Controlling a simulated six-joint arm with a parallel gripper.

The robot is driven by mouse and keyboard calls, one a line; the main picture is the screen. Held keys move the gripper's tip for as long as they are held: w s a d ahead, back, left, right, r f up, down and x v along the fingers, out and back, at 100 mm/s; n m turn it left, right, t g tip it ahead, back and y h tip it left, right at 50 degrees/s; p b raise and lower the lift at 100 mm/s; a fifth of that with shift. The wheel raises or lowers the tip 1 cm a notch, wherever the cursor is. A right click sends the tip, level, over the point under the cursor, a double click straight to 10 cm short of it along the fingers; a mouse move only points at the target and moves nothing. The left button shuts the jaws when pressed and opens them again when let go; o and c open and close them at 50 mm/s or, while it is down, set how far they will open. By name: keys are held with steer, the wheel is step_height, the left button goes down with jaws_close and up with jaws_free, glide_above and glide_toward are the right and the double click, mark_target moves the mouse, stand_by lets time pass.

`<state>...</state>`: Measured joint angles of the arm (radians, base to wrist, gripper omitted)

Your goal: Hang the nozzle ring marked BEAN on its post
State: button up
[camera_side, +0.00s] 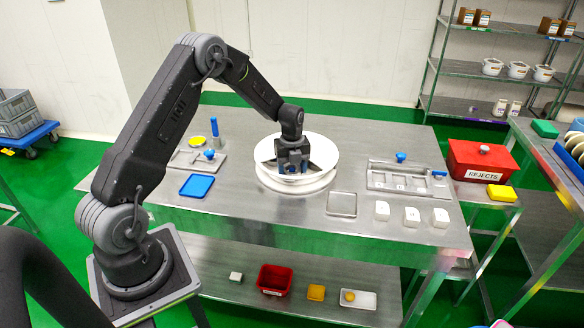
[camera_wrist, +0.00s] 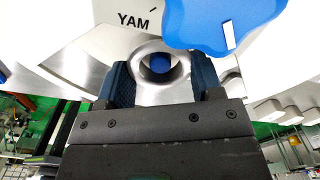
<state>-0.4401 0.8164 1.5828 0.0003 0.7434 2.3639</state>
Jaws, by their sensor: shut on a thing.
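My gripper (camera_side: 291,170) is over the round white machine top (camera_side: 325,148) in the middle of the steel table. In the wrist view its two dark blue fingers (camera_wrist: 163,84) are shut on a shiny metal nozzle ring (camera_wrist: 165,95). The ring's hole faces the camera, and a round blue thing shows through it; I cannot tell whether it is inside the ring or behind it. No BEAN mark is visible on the ring. Beyond it are a YAM label (camera_wrist: 133,21) and a large blue knob (camera_wrist: 222,18) with a white pointer line. I cannot make out a post clearly.
Left of the machine are a blue tray (camera_side: 197,186) and a fixture with an upright blue handle (camera_side: 214,127). To the right are a metal tray (camera_side: 342,204), several white blocks (camera_side: 412,216), a steel fixture (camera_side: 385,178) and a red REJECTS box (camera_side: 481,160).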

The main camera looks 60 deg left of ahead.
steer(key=shift+f, duration=0.6)
stand_by(0.3)
steer(key=o, duration=1.2)
steer(key=shift+c, duration=0.2)
steer(key=shift+o, duration=0.7)
steer(key=shift+s, duration=0.1)
steer(key=shift+o, duration=0.2)
steer(key=shift+r, duration=4.05)
